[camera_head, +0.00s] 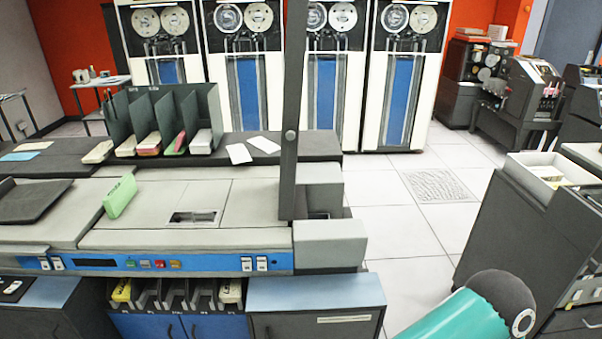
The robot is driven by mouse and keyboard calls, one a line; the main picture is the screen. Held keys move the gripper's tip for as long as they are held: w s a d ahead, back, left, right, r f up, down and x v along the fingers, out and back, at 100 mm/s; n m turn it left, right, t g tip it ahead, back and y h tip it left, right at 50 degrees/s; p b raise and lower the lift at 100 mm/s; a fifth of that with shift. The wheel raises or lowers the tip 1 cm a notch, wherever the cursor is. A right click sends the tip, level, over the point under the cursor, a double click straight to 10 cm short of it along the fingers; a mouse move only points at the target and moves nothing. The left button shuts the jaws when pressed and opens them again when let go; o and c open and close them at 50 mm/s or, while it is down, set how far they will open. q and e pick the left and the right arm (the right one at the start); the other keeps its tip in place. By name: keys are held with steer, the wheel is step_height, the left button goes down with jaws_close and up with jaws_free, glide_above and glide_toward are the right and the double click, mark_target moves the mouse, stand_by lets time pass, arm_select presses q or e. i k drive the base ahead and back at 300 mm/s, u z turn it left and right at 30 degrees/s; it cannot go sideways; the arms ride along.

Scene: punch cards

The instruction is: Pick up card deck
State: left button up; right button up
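A green card deck (119,196) stands tilted on the light grey top of the wide card machine (165,235), left of the centre of the view. Several other decks sit at the dark divided rack (119,118) behind it: a white one (97,152), a white one with a reddish layer (149,143), a thin green and red one (174,143) and a white one (202,141). I cannot tell which deck the task means. Neither gripper shows; only a teal and dark part of my arm is visible at the bottom right, well away from the decks.
A dark upright post (291,120) rises at the machine's right end. Loose white cards (239,154) lie on the dark back ledge. A dark cabinet with an open card tray (548,178) stands at the right. Tiled floor (400,235) is clear between them. Tape cabinets (409,70) line the back.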

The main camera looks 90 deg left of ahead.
mark_target(115, 201)
steer(key=z, duration=0.55)
steer(key=i, duration=0.25)
steer(key=u, duration=2.35)
steer(key=i, duration=0.15)
steer(key=u, duration=1.6)
steer(key=i, duration=0.2)
steer(key=u, duration=1.25)
steer(key=k, duration=0.5)
steer(key=u, duration=0.45)
steer(key=i, duration=1.55)
steer(key=z, duration=0.45)
